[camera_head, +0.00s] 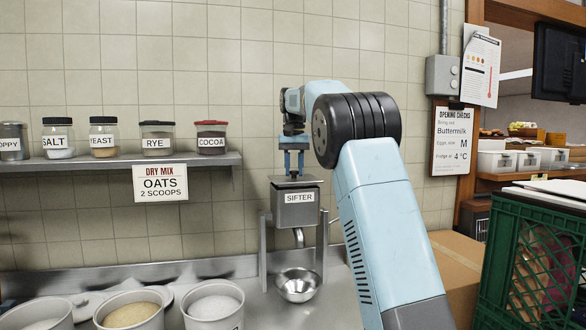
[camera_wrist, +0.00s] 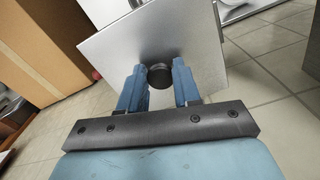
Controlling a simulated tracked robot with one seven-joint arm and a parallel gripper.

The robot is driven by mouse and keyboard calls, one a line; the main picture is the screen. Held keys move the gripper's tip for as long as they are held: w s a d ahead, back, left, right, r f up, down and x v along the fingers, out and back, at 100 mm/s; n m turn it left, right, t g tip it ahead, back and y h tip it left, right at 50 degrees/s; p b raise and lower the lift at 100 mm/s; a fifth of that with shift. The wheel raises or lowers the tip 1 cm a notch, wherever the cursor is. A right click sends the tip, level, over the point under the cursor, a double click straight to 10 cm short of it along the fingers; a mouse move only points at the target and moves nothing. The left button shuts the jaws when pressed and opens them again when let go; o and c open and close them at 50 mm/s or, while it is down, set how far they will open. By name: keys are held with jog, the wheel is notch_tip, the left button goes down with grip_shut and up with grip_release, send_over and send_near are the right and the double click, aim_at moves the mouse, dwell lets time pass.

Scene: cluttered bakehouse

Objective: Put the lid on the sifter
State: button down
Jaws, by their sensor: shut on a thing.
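The sifter (camera_head: 297,213) is a grey metal box labelled SIFTER, held on a metal stand with a spout below. A flat, square grey lid (camera_wrist: 190,45) with a dark round knob (camera_wrist: 160,76) fills the middle of the wrist view. My gripper (camera_wrist: 160,88) is shut on the knob, one blue finger on each side. In the head view my gripper (camera_head: 292,170) points down directly over the sifter, with the lid (camera_head: 297,183) at the sifter's top. I cannot tell whether the lid touches the rim. The sifter's opening is hidden.
A metal bowl (camera_head: 298,285) sits under the spout. Tubs of flour and grain (camera_head: 213,310) stand at the front left. A shelf (camera_head: 100,162) with several jars runs along the wall. A green crate (camera_head: 500,270) and a cardboard box (camera_head: 455,262) are on the right.

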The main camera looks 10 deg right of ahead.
jog(key=shift+f, duration=0.85)
jog(key=c, duration=0.7)
grip_release()
jog(key=shift+o, duration=0.2)
jog(key=shift+o, duration=1.3)
jog(key=shift+r, duration=3.95)
